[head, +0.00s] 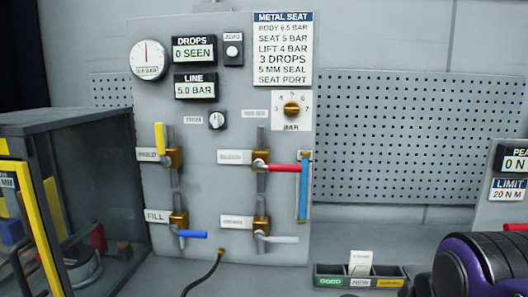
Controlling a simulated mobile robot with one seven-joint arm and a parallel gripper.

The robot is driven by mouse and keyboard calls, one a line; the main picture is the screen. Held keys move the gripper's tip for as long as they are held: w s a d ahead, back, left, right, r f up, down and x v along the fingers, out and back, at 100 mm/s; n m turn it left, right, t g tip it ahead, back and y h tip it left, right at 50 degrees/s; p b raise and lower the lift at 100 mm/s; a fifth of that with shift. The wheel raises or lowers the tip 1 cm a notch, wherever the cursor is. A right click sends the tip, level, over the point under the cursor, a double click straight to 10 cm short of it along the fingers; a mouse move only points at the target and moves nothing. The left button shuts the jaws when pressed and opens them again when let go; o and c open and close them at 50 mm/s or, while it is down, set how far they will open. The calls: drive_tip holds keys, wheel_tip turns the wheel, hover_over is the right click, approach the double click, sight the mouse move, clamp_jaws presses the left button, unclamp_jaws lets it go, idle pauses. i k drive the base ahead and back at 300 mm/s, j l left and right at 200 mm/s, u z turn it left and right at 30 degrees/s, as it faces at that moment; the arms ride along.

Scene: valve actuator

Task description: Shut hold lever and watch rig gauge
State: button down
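The round gauge (149,59) is at the panel's upper left, with a red needle pointing about straight up. Four-lever group: a yellow lever (160,138) stands upright along its pipe; a red lever (284,168), a blue lever (192,234) labelled FILL and a pale grey lever (281,239) lie crosswise, pointing right. The LINE display (195,87) reads 5.0 BAR. The DROPS display (194,49) reads 0 SEEN. My gripper is not in view.
A brass knob (291,108) marked BAR sits below the METAL SEAT card (283,48). A glass-sided cabinet (95,190) stands at left. A blue upright tube (303,187) is right of the red lever. A sorting tray (330,270) is on the bench; a hose (205,272) runs forward.

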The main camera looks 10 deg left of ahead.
sight(166, 161)
drive_tip(key=k+j, duration=0.1)
drive_tip(key=j, duration=1.35)
drive_tip(key=k+j, duration=0.15)
drive_tip(key=j, duration=0.55)
drive_tip(key=l+u, duration=0.3)
drive_tip(key=l, duration=0.35)
drive_tip(key=j+z, duration=0.4)
drive_tip(key=l+u, duration=0.1)
drive_tip(key=i, duration=0.05)
